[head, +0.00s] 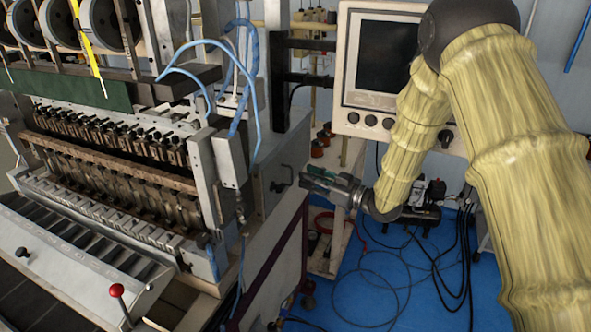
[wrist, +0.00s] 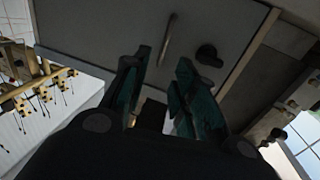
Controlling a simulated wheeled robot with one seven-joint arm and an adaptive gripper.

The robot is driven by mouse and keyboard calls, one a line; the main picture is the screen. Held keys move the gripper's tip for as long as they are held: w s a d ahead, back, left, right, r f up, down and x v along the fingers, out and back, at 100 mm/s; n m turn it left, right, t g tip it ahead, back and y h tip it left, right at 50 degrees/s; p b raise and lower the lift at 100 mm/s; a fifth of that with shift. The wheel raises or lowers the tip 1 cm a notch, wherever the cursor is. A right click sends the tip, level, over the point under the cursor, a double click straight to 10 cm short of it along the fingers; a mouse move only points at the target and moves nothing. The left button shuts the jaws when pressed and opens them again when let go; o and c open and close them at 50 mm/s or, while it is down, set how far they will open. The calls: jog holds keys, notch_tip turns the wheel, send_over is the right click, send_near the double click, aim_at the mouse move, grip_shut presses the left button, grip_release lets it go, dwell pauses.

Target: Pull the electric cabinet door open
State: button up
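The electric cabinet door shows as a flat grey panel (wrist: 95,25) in the wrist view. A slim upright bar handle (wrist: 167,40) is on it, with a dark knob (wrist: 208,55) to its right. In the head view the grey side panel (head: 262,205) is at the right end of the machine, with small dark fittings (head: 279,186) on it. The door looks closed. My gripper (head: 307,178) is just right of this panel, pointing at it. In the wrist view my gripper's fingers (wrist: 163,62) are apart with nothing between them, just below the handle. I cannot tell whether they touch the door.
The coil winder (head: 110,170) fills the left side. A control screen box (head: 385,70) stands behind my arm. Cables (head: 400,265) lie on the blue floor (head: 370,300), and a wheeled shelf (head: 325,235) stands behind my gripper. Free floor lies right of the machine.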

jog(key=shift+p+x, duration=0.75)
jog(key=shift+x, duration=2.05)
grip_shut()
